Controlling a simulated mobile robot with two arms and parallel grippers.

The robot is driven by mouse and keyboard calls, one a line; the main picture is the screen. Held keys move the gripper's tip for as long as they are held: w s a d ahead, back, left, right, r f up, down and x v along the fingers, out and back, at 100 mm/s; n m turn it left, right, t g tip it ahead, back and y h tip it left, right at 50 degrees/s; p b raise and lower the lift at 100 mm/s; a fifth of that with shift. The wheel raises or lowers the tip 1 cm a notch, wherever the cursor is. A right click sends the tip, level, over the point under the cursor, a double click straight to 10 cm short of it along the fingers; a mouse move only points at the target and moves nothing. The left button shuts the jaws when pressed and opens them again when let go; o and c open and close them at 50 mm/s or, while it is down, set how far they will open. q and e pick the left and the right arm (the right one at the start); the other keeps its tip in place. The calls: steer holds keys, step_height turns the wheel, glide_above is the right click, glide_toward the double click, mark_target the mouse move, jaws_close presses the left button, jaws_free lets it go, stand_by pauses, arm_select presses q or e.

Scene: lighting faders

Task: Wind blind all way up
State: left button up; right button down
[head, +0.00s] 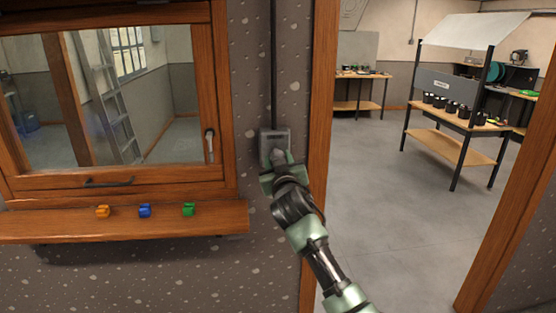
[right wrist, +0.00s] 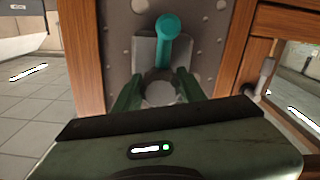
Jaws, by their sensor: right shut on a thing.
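A grey winder box (head: 273,137) is fixed to the wall between the window and the doorway, with a dark vertical line running up from it. My right gripper (head: 280,162) is at the front of this box. In the right wrist view a teal crank arm (right wrist: 172,45) stands out before the box (right wrist: 145,52). The gripper's green fingers (right wrist: 157,90) close around a round grey crank knob (right wrist: 160,93). The head view hides the crank behind my gripper. No blind fabric shows across the visible part of the window (head: 150,90); its top is cut off. My left gripper is out of view.
A wooden sill (head: 120,221) under the window holds orange (head: 102,211), blue (head: 145,210) and green (head: 189,209) small items. A wooden door frame (head: 319,110) stands close right of my gripper. Beyond are open floor and a shelf unit (head: 455,148).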

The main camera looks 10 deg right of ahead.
steer(key=shift+f, duration=0.1)
stand_by(0.4)
steer(key=c, duration=0.8)
jaws_free()
steer(key=shift+c, duration=0.2)
steer(key=s+b, duration=0.2)
steer(key=s, duration=0.5)
steer(key=shift+s, duration=0.4)
